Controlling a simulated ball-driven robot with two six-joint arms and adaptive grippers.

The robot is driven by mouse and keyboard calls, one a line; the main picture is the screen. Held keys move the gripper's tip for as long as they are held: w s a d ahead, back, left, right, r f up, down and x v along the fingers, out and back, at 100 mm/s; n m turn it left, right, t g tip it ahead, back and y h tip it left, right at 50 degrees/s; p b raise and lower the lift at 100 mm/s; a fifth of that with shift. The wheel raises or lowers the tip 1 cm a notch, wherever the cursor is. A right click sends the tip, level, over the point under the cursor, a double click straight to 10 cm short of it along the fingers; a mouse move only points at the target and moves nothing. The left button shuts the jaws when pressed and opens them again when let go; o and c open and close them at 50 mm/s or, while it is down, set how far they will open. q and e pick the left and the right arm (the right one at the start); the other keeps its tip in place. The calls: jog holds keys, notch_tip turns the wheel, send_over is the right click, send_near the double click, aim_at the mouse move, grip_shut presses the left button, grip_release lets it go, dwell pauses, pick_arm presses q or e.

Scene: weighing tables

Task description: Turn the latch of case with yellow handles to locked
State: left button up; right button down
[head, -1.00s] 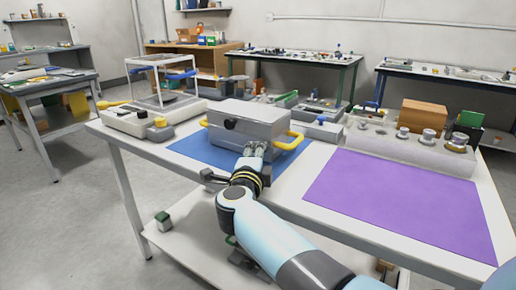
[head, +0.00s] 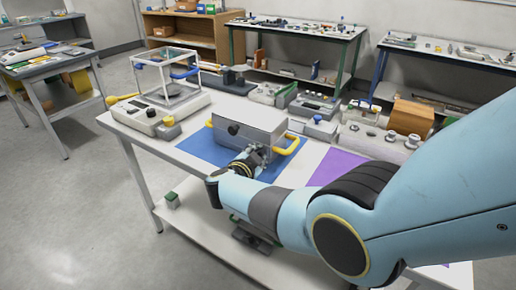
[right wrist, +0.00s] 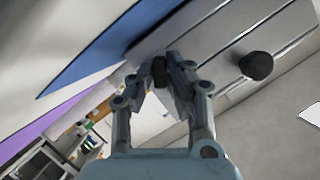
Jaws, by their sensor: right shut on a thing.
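The grey case with yellow handles (head: 250,124) sits on the blue mat (head: 200,149). Its right yellow handle (head: 288,145) shows beside my gripper; a little of the left one shows too. A round black knob (head: 233,129) is on the case front, and it also shows in the right wrist view (right wrist: 256,66), clear of my fingers. My right gripper (head: 250,160) is at the right part of the front. In the right wrist view its fingertips (right wrist: 160,78) are shut on a small dark latch (right wrist: 159,70). Whether the latch is turned is unclear. My left gripper is out of view.
A balance with a clear frame (head: 165,100) stands left of the case. Grey boxes and instruments (head: 312,108) stand behind it. A purple mat (head: 335,168) lies to the right, partly hidden by my arm. The table's front edge is below my wrist.

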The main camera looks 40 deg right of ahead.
jog(key=shift+w+n+g, duration=0.1)
jog(key=shift+n+g, duration=0.4)
jog(key=shift+n, duration=0.5)
jog(key=shift+w+a+n+g+h+b, duration=0.1)
jog(key=shift+n+g+h+b, duration=0.2)
jog(key=shift+n+g+b, duration=0.65)
jog(key=shift+n, duration=0.45)
jog(key=c, duration=1.3)
grip_release()
jog(key=shift+r, duration=0.1)
